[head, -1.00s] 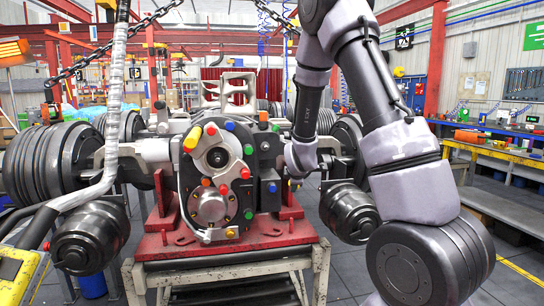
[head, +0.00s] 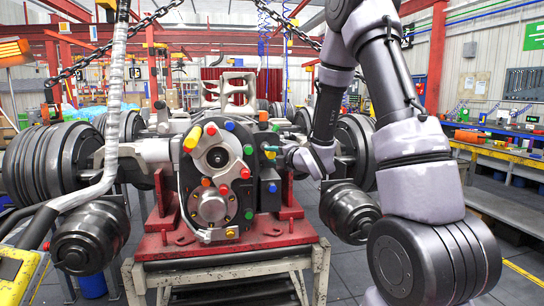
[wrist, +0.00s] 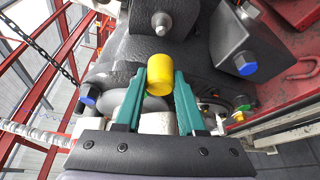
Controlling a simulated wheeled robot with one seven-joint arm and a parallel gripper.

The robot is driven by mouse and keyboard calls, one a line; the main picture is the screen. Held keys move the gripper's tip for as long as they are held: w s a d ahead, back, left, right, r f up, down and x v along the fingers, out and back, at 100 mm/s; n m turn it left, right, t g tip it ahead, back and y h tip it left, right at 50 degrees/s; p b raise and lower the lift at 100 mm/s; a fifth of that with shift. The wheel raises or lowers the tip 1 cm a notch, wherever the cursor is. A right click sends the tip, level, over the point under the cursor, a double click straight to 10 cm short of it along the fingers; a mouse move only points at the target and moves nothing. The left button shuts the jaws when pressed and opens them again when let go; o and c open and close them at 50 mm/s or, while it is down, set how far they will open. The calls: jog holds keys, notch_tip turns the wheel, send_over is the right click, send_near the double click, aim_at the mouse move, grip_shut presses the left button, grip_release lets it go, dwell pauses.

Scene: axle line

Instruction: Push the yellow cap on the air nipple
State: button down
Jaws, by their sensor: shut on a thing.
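The yellow cap (wrist: 160,75) is held between the two teal fingers of my gripper (wrist: 160,88) in the wrist view. A small pointed metal nipple (wrist: 162,22) stands out of the dark housing straight above the cap in that view, with a gap between them. In the head view my gripper (head: 274,152) is at the right side of the axle's central housing (head: 262,172), pointing left towards it. The held cap is too small to make out clearly there.
Blue-headed plugs (wrist: 245,63) jut from the housing near the fingers. Red, green, orange and yellow caps dot the housing's front. The axle rests on a red stand (head: 230,238). A brake chamber (head: 350,212) hangs below my wrist. Open floor lies to the right.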

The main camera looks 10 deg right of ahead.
jog(key=shift+d, duration=0.15)
jog(key=shift+w, duration=2.75)
jog(key=shift+w, duration=0.2)
jog(key=shift+w, duration=1.75)
jog(key=shift+c, duration=2.1)
grip_release()
jog(key=v, duration=1)
jog(key=shift+s, duration=0.35)
